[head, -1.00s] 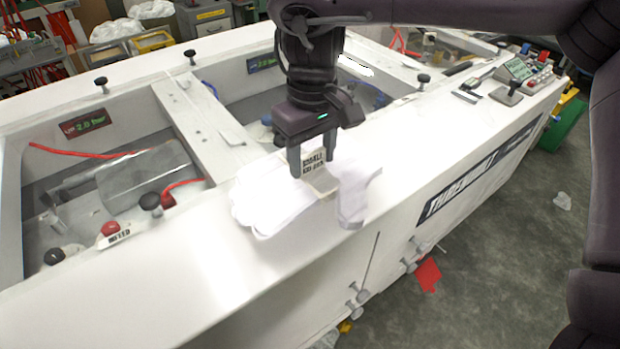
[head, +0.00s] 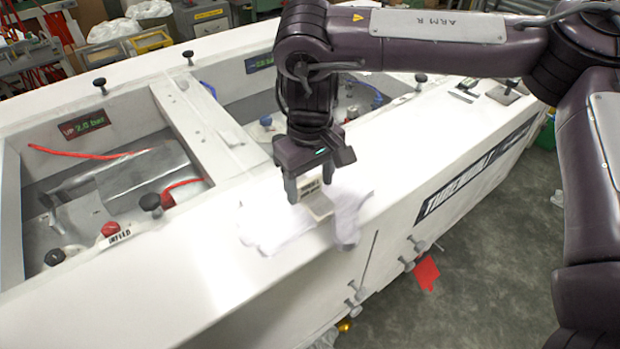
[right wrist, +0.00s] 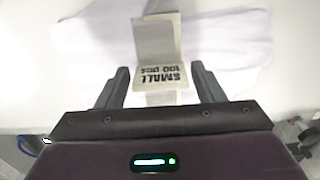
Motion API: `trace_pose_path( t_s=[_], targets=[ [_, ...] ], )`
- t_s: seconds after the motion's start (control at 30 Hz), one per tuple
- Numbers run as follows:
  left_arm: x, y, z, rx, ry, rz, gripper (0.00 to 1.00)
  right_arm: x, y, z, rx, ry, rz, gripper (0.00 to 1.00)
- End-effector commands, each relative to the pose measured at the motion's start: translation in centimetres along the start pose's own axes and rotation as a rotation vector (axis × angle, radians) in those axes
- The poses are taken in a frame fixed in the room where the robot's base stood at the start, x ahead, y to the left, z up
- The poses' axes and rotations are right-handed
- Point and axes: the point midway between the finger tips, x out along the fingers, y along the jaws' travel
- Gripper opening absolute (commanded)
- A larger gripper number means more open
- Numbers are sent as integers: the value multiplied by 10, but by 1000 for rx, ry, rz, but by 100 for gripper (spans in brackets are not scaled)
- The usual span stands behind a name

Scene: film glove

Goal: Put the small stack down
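The small stack (head: 280,232) is a white, flat, soft pile. It rests on the white top at the bench's front edge, and its right part (head: 347,222) droops over that edge. It also shows in the right wrist view (right wrist: 235,50). A pale band (right wrist: 163,75) printed "SMALL 100 pcs" stands up from it. My right gripper (head: 309,190) is over the stack with its fingers either side of the band. The wrist view shows narrow gaps between fingers and band, so it looks slightly open. My left gripper is not in view.
A crossbar (head: 205,125) divides the bays. The ledge is clear at the lower left. A red piece (head: 426,272) lies on the floor at the right.

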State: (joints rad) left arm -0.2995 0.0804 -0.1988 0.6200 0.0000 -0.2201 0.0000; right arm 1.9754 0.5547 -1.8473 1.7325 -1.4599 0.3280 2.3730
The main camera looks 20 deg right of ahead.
Motion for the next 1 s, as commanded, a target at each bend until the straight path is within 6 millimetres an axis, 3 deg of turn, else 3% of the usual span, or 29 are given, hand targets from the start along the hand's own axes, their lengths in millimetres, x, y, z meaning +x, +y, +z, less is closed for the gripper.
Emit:
trace_pose_path(
  t_s=[0.47, 1.0],
  targets=[
    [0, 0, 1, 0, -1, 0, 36, -8, 0, -1, -1, 3, 2, 72],
    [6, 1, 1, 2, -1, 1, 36, -105, 0, -1, -1, 4, 5, 72]
  ],
)
